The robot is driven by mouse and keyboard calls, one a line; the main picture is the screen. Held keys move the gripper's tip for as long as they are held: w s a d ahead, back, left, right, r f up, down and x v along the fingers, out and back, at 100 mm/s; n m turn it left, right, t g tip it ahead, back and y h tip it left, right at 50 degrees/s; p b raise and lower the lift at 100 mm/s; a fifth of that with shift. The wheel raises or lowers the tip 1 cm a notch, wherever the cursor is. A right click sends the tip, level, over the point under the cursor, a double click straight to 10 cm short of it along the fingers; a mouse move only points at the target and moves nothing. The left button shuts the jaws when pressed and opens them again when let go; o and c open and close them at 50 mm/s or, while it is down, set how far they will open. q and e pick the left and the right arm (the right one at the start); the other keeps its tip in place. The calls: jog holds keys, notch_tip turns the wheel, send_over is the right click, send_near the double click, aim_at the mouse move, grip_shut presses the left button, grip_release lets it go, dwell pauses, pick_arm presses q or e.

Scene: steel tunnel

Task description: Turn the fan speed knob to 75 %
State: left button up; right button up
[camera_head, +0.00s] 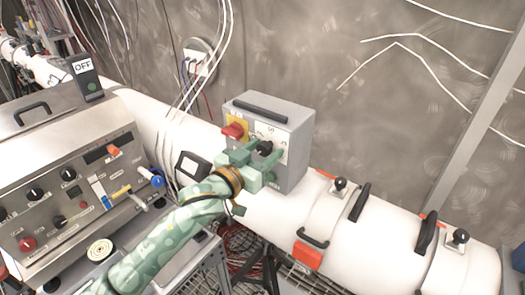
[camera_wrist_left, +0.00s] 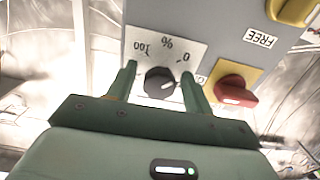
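The black fan speed knob (camera_head: 265,148) sits on the front of a grey box (camera_head: 297,150) mounted on the white duct. In the left wrist view the knob (camera_wrist_left: 160,82) stands on a white dial plate (camera_wrist_left: 150,48) marked 0, % and 100, seen upside down. A pale mark on the knob shows, but its exact reading is hard to tell. My left gripper (camera_head: 258,158) is at the box face. In the wrist view its open fingers (camera_wrist_left: 158,84) stand on either side of the knob, with small gaps. My right gripper is out of view.
A red knob (camera_wrist_left: 235,90) on a yellow plate sits beside the dial, close to one finger. Cables hang behind.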

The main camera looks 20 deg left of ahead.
pick_arm(q)
jog(key=c, duration=0.7)
